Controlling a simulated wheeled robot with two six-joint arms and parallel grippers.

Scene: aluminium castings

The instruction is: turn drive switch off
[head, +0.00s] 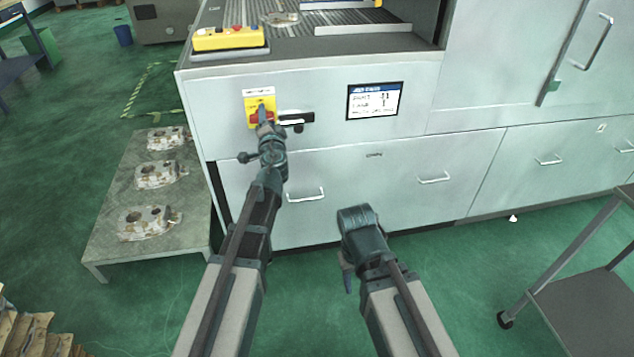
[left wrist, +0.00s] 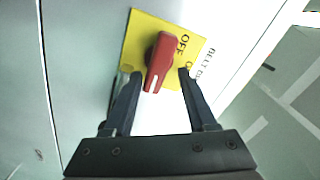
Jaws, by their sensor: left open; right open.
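The drive switch is a red knob (left wrist: 158,62) on a yellow plate (head: 252,103) on the front of the grey machine. In the left wrist view the plate reads OFF, beside a second label that is partly covered. The knob's white mark is at its lower end in that view, away from the word OFF. My left gripper (left wrist: 159,78) is open, one finger on each side of the knob, with gaps visible; it partly covers the switch in the head view. My right gripper (head: 347,278) is open and empty, low in front of the drawers.
A display screen (head: 374,101) is right of the switch. A yellow control box (head: 228,38) sits on the ledge above. A low table (head: 105,225) with several castings stands at left. A grey cart (head: 590,300) stands at lower right. Drawer handles (head: 306,195) stick out below.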

